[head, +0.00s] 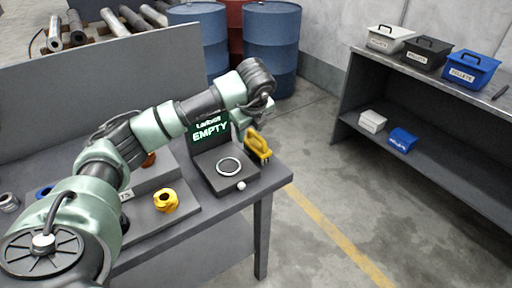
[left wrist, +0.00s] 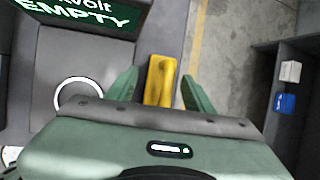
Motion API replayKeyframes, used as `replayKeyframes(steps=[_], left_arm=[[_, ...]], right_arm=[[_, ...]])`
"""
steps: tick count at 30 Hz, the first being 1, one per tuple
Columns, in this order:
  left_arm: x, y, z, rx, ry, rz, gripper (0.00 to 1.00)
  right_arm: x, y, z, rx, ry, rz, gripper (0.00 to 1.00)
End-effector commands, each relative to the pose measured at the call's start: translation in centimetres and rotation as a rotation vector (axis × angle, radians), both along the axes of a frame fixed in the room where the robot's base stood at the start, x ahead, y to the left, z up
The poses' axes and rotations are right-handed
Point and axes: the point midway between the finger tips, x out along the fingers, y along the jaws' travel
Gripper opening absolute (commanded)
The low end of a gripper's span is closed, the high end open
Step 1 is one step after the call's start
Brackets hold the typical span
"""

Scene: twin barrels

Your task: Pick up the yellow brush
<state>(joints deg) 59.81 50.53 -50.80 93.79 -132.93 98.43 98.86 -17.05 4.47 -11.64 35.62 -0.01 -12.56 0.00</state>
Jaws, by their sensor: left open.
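The yellow brush (head: 258,147) is at the right end of the grey table, beside the dark device with the screen. In the left wrist view the brush (left wrist: 160,79) shows as a yellow strip between the two green fingers, with a gap on each side. My left gripper (head: 256,112) is above the brush, open and empty, pointing down. In the left wrist view the left gripper (left wrist: 160,92) hides the near end of the brush. My right gripper is in neither view.
The device's screen (head: 210,127) reads EMPTY, with a white ring (head: 229,167) on its base. A yellow part (head: 165,201) sits on a grey block to the left. Blue barrels (head: 271,50) stand behind. A shelf (head: 430,85) with bins is at right; the floor between is clear.

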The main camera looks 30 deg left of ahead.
Motion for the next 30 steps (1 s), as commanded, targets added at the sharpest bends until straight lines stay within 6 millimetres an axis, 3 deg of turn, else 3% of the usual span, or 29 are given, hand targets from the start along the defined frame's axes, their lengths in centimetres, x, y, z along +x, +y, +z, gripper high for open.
replayKeyframes(steps=[9, 20, 25, 26, 30], left_arm=[[1.6, 1.1, -4.4, -0.001, 0.003, 0.0, 0.52], [2.0, 1.4, -4.9, -0.001, 0.0, 0.0, 0.52], [2.0, 1.3, -4.9, -0.001, 0.0, 0.0, 0.05], [2.0, 1.3, -4.9, -0.001, 0.0, 0.0, 0.0], [2.0, 1.4, -4.9, -0.001, -0.001, -0.001, 0.0]], right_arm=[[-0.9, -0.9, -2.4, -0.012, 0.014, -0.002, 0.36], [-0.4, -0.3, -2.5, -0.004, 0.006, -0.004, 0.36], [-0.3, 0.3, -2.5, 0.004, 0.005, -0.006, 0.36], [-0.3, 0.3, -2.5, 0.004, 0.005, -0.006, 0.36], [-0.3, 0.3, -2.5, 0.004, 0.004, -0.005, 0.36]])
